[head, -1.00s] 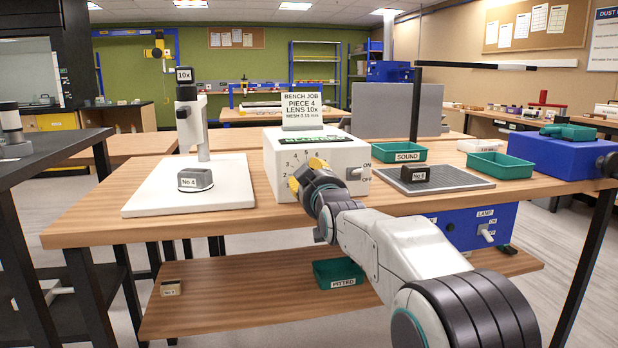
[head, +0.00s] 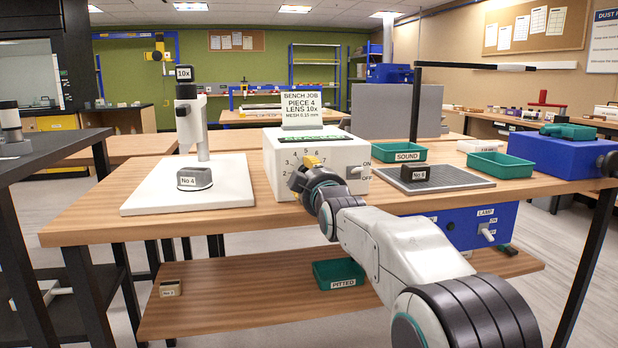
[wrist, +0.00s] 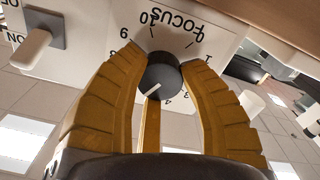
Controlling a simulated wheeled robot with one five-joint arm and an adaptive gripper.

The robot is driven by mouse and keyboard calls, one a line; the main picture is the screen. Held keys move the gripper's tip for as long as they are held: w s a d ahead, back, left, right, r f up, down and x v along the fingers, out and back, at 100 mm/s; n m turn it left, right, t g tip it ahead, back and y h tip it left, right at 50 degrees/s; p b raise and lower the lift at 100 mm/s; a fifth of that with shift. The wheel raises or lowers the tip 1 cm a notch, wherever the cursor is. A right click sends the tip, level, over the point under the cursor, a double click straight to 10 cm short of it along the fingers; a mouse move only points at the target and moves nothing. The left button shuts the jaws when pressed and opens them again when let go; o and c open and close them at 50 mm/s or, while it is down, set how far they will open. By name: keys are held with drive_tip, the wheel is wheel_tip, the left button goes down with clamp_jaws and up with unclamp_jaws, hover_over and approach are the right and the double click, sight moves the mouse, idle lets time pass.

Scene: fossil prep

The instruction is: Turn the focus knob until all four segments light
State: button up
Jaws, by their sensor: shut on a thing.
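The focus knob (wrist: 162,73) is dark and round with a white pointer line, set on a white panel marked FOCUS with a ring of numbers. My gripper (head: 312,163) has yellow fingers and reaches the front of the white control box (head: 345,154). In the wrist view the fingers close around the knob from its sides, and the pointer points down the picture, toward the gripper side. In the head view the gripper hides the knob. A dark strip with green (head: 312,137) shows on top of the box; I cannot tell how many segments are lit.
An ON/OFF switch (head: 356,172) is on the box, right of the gripper. A microscope stand (head: 190,120) with block No 4 (head: 194,178) is at left. A grey mat (head: 452,183) with a dark block (head: 416,173) and green trays (head: 500,165) are at right.

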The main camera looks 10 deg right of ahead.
drive_tip(key=shift+r, duration=0.2)
drive_tip(key=o, duration=1.2)
drive_tip(key=shift+f, duration=0.15)
drive_tip(key=s, duration=1.2)
